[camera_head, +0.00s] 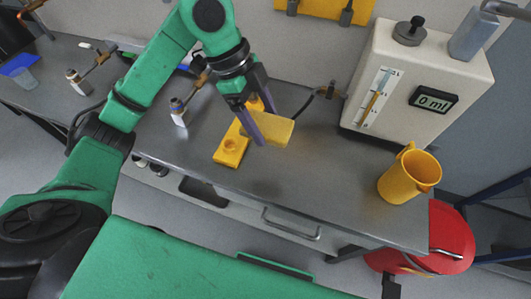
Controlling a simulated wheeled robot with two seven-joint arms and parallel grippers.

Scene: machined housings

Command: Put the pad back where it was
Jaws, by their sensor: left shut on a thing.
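My left gripper (265,125) comes down over the middle of the grey bench and is shut on a yellow block-shaped pad (278,131). The purple-grey fingers lie on either side of the pad. The pad seems to be held just above the bench, but I cannot tell whether it touches anything. A yellow base plate (228,156) with a round recess or ring lies flat just left of the pad. Another bit of yellow shows behind the fingers, partly hidden. My right gripper is not in view.
A white dispenser (412,75) reading "0 ml" stands at the back right, with a yellow jug (405,177) in front of it. Small bottle-like fittings (179,112) stand on the left. The bench (310,185) front is clear. A red bin (455,240) stands below right.

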